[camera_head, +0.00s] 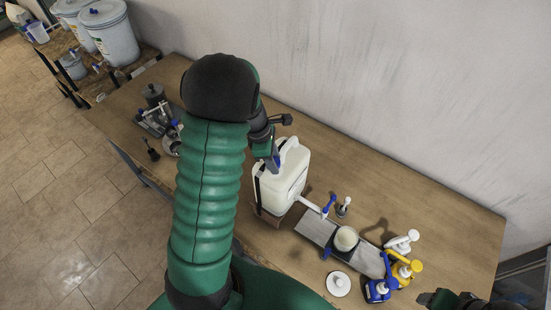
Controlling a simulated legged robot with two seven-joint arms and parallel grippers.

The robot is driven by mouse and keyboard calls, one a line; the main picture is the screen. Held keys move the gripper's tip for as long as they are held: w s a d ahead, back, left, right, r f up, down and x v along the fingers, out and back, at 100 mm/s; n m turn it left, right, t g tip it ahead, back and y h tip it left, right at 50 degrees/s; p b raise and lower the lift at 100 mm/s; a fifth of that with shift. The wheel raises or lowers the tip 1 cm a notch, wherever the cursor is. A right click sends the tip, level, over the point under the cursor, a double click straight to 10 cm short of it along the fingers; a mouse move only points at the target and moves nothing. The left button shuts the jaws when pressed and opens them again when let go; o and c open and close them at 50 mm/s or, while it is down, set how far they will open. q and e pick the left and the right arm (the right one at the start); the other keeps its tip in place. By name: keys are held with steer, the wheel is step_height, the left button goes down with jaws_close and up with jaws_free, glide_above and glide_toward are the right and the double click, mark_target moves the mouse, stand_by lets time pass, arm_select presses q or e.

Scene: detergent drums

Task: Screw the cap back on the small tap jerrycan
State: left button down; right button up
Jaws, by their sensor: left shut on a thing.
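The small tap jerrycan (289,185) is white and stands upright near the middle of the table. Its white tap with a blue lever (327,206) points right over a grey tray. My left gripper (273,161) reaches down to the top of the jerrycan, left of its handle. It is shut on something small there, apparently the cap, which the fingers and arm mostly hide. A blue part shows at the fingertips; I cannot tell whether it is cap or finger. Part of my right gripper (440,299) shows at the bottom right edge, away from the jerrycan; its fingers are unclear.
A grey tray (314,231) holds a round pale-topped container (346,239). Blue, yellow and white pump bottles (403,269) crowd the right. A white disc (338,284) lies in front. Metal hardware (156,118) sits left. The table's back right is clear, with a wall behind.

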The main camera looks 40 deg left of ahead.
arm_select(q)
steer(key=m, duration=0.2)
steer(key=m+g, duration=0.1)
steer(key=m, duration=0.1)
steer(key=shift+s+d+f+h, duration=0.15)
steer(key=shift+s+d+h, duration=0.05)
steer(key=shift+h, duration=0.1)
steer(key=shift+m, duration=0.5)
steer(key=shift+s+a, duration=0.1)
steer(key=shift+a, duration=0.05)
steer(key=m+g, duration=0.1)
steer(key=m, duration=0.2)
steer(key=shift+p, duration=0.35)
steer(key=c, duration=1.3)
jaws_free()
steer(key=shift+m+g, duration=0.3)
steer(key=shift+m, duration=0.4)
steer(key=shift+o, duration=2.5)
steer(key=shift+s, duration=0.15)
steer(key=shift+o, duration=0.5)
